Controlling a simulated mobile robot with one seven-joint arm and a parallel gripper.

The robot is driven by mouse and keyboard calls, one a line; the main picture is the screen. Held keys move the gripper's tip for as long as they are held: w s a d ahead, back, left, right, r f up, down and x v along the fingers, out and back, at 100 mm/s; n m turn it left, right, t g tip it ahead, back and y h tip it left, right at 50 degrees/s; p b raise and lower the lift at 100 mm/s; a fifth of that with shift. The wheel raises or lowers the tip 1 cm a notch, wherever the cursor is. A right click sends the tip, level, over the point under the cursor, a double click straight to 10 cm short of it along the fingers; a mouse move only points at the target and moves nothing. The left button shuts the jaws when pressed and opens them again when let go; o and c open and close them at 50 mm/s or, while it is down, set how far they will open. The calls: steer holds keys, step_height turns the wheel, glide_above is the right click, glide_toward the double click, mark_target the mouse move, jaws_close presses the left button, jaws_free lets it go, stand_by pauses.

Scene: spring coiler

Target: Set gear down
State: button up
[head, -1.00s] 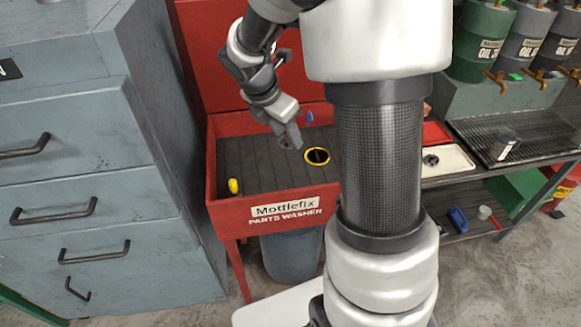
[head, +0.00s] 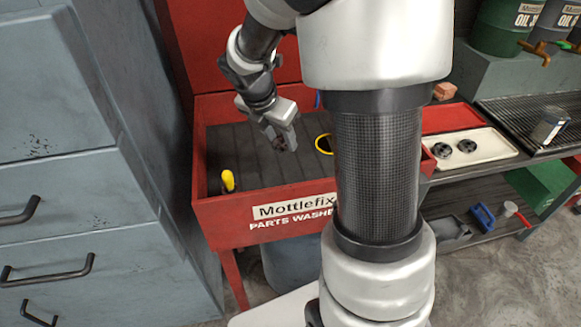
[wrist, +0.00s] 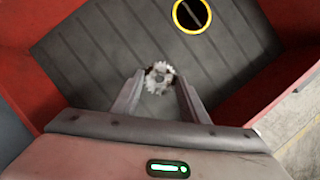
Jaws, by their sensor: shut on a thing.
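The gear (wrist: 159,79) is small and toothed, pale grey with brownish patches at its sides. It sits between the two fingertips of my gripper (wrist: 158,83), which is shut on it. In the head view my gripper (head: 284,142) hangs over the grey ribbed basin of the red parts washer (head: 222,226), and the gear shows as a small dark spot at the fingers. The gear appears above the basin floor; the exact gap cannot be told.
A yellow-rimmed drain hole (wrist: 192,15) lies in the basin floor. A yellow-handled thing (head: 228,181) stands at its left front. A white tray (head: 503,148) to the right holds two dark round parts (head: 467,146). A drawer cabinet (head: 75,200) stands left. Much of the basin is bare.

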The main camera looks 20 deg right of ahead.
mark_target(285, 168)
step_height(285, 168, down, 8)
steer(key=b, duration=0.3)
steer(key=shift+f, duration=0.1)
steer(key=shift+f, duration=0.15)
steer(key=o, duration=1.2)
steer(key=shift+o, duration=0.2)
